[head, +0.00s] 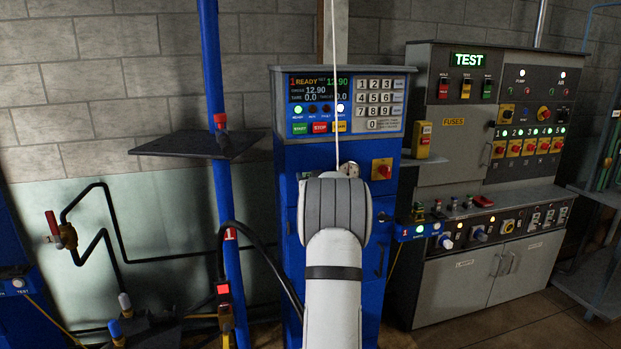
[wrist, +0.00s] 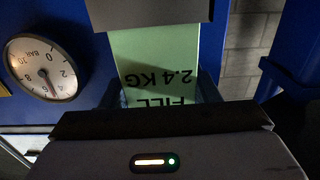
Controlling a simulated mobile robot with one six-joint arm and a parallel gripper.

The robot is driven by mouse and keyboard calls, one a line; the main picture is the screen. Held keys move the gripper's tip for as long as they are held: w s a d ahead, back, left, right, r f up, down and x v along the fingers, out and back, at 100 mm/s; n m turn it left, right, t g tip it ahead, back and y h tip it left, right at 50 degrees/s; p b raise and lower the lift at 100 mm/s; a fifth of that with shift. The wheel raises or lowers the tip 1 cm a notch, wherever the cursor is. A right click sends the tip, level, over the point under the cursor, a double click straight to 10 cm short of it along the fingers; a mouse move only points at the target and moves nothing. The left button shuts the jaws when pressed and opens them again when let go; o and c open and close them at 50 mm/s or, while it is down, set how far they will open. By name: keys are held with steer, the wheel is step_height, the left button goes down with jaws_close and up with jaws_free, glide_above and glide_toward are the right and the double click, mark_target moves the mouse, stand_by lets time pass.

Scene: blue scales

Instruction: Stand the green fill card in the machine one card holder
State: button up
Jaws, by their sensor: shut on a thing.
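In the wrist view, the pale green fill card (wrist: 155,55) shows its printing "FILL 2.4 KG" upside down. In the head view, the blue machine one (head: 290,165) stands straight ahead.
A round pressure gauge (wrist: 42,68) is on the blue panel left of the card. A blue post (head: 222,190) with a dark shelf (head: 190,144) and a hose stands left of the machine. A grey control cabinet (head: 490,270) stands to the right.

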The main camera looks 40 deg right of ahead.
steer(key=shift+f+b, duration=0.4)
steer(key=shift+f, duration=0.1)
steer(key=o, duration=1)
steer(key=shift+o, duration=0.2)
steer(key=b+v, duration=0.1)
steer(key=v, duration=0.6)
steer(key=shift+s+a+b, duration=0.2)
steer(key=shift+s+b, duration=0.15)
steer(key=shift+b, duration=0.05)
